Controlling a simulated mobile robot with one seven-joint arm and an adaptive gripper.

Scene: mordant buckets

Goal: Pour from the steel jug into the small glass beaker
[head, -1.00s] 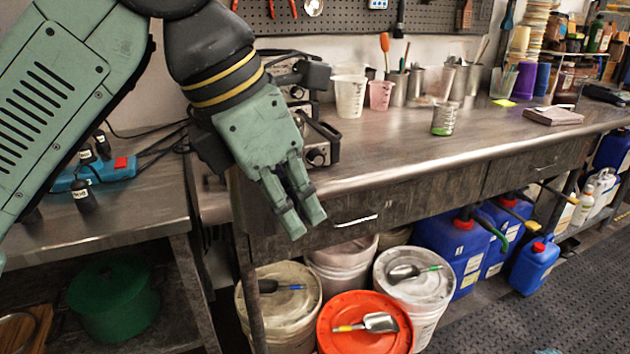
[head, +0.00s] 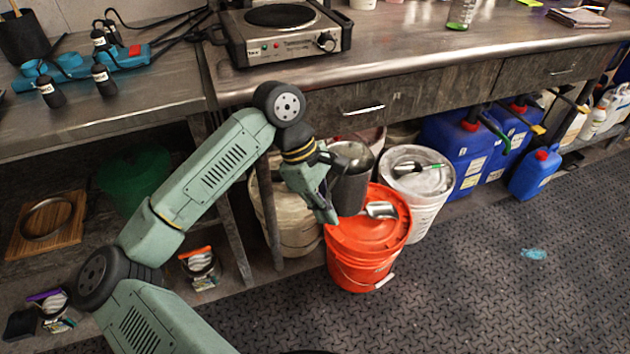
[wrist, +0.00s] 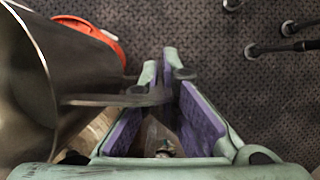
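The steel jug (head: 350,190) is upright in front of the bench, in the air above the red bucket. My gripper (head: 330,205) is at its left side. In the wrist view the jug (wrist: 25,95) fills the left edge, and its strap handle (wrist: 115,99) runs between the purple-padded fingers (wrist: 160,90), which close on it near their tips. What is inside the jug cannot be seen. A small clear glass with green in its lower part (head: 461,14), seemingly the beaker, stands on the bench at the top edge, cut off by the frame.
A hot plate (head: 280,40) stands on the bench (head: 400,50) at left. Below are the red bucket (head: 365,262) with a scoop, a white bucket (head: 420,205) and blue canisters (head: 455,150). The bench edge and drawers lie above the jug. Floor at right is mostly clear.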

